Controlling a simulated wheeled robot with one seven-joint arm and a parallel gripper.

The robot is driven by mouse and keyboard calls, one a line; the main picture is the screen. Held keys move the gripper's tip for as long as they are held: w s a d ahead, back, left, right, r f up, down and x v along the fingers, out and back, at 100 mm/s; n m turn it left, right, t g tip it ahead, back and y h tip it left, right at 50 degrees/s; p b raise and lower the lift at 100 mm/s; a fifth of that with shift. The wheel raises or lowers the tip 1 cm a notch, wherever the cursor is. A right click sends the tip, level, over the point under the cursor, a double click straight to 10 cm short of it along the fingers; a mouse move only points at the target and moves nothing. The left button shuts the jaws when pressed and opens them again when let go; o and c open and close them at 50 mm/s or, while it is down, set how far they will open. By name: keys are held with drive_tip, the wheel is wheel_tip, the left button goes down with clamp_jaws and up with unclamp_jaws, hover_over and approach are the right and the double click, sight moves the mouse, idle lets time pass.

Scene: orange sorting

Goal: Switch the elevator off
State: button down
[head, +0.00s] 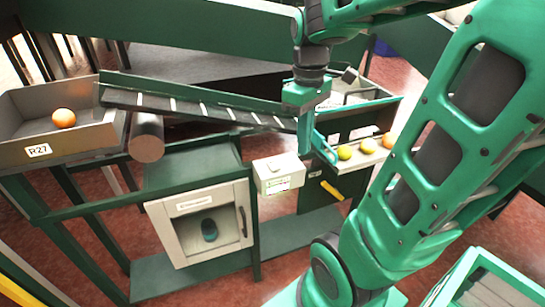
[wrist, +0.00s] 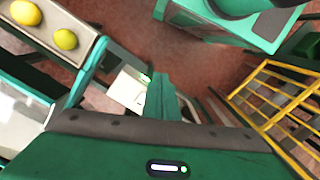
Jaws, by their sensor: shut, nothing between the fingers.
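A pale cabinet (head: 160,232) with a dark handle (head: 242,222) on its right side stands below the belt. A dark teal rotary switch or knob (head: 209,229) shows inside its front frame; its setting is too small to tell. The label above it is hard to read. The slatted inclined belt (head: 185,107), which looks like the elevator, runs above the cabinet. My gripper (head: 304,153) points down, shut and empty, above and right of a small white box (head: 268,180). The box also shows beside my fingers in the wrist view (wrist: 127,92).
A bin marked R27 (head: 85,138) with one orange (head: 64,118) is at the left. Several fruits lie on a pale tray (head: 368,158) at the right. A yellow rack (wrist: 275,100) shows in the wrist view.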

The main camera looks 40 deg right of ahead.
sight(274, 167)
drive_tip(key=w+r+n, duration=0.2)
drive_tip(key=w+n, duration=1)
drive_tip(key=w, duration=0.1)
drive_tip(key=shift+g, duration=0.4)
drive_tip(key=shift+f, duration=0.2)
drive_tip(key=f, duration=0.4)
drive_tip(key=s+f, duration=0.1)
drive_tip(key=f, duration=0.8)
drive_tip(key=shift+s+a+f, duration=0.2)
drive_tip(key=shift+s+f, duration=0.1)
drive_tip(key=shift+s, duration=0.1)
